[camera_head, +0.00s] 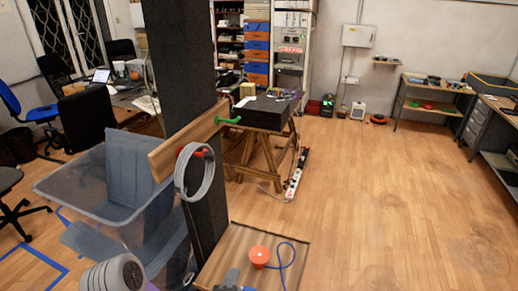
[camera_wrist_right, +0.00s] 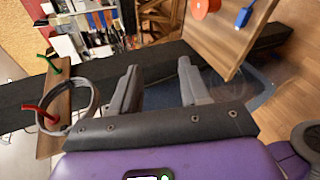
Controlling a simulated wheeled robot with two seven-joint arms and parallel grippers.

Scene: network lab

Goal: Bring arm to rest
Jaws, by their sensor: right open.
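My right gripper (camera_wrist_right: 158,68) shows in the right wrist view with its two grey fingers apart and nothing between them. Behind the fingers is a dark upright post (camera_wrist_right: 220,58), which also stands in the head view (camera_head: 182,70). My left gripper is not in view.
A wooden rail (camera_head: 160,158) on the post carries a green hook and a red hook with a grey cable coil (camera_head: 180,182). A clear bin (camera_head: 85,207) stands left. The right floor is clear.

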